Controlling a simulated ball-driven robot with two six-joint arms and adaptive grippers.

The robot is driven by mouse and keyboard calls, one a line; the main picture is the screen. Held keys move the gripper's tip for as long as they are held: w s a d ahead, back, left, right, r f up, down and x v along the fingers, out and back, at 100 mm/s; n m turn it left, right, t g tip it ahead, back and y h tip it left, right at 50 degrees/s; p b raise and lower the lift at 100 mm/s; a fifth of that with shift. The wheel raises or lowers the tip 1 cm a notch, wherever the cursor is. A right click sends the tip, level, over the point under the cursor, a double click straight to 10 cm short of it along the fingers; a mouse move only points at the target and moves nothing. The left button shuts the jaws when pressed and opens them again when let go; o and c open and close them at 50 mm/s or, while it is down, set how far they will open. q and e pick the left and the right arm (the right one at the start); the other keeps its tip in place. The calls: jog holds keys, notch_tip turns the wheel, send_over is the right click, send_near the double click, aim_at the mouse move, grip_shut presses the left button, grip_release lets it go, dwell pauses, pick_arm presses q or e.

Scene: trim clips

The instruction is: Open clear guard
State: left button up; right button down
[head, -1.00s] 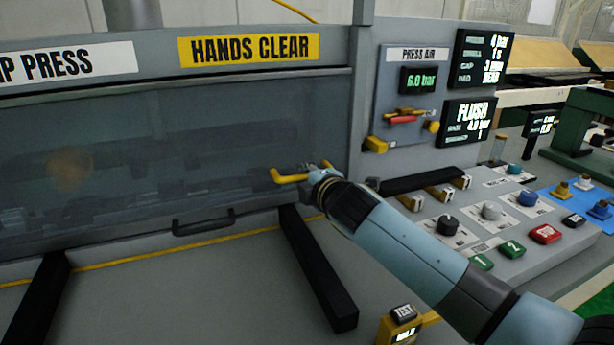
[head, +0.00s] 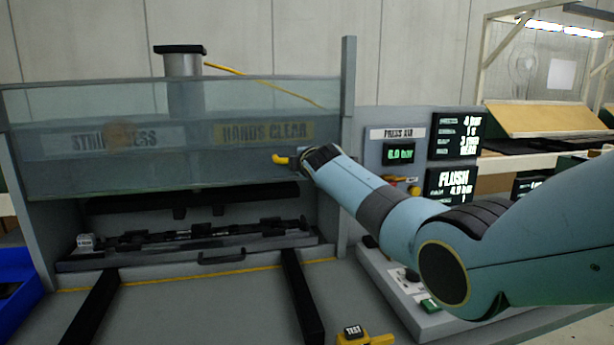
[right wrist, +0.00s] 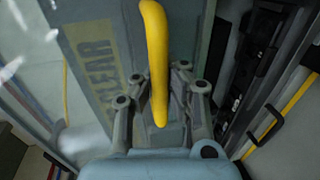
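The clear guard (head: 70,165) is raised in the head view, in front of the STRIP PRESS and HANDS CLEAR labels, with open space below its lower edge. Its yellow handle (head: 281,160) is at the lower right of the panel. My right gripper (head: 305,160) is at that handle. In the right wrist view, the yellow handle (right wrist: 155,50) runs between the fingers of my right gripper (right wrist: 157,75), which look closed around it; the exact contact is partly hidden. My left gripper is not in view.
Below the guard, a dark fixture (head: 190,236) with a black handle (head: 221,257) lies in the press opening. Two black rails (head: 302,297) extend forward. A control panel (head: 395,285) stands at right, partly behind my arm. A blue bin (head: 18,290) is at left.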

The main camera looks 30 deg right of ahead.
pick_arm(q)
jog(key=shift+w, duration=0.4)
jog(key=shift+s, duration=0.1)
pick_arm(e)
jog(key=c, duration=1.4)
grip_release()
jog(key=shift+s+r, duration=0.2)
jog(key=shift+s, duration=0.2)
jog(key=shift+o, duration=0.6)
jog(key=shift+w, duration=0.2)
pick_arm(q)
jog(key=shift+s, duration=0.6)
pick_arm(e)
jog(key=shift+f, duration=0.1)
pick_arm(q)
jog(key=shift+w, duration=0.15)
pick_arm(e)
jog(key=v, duration=1.2)
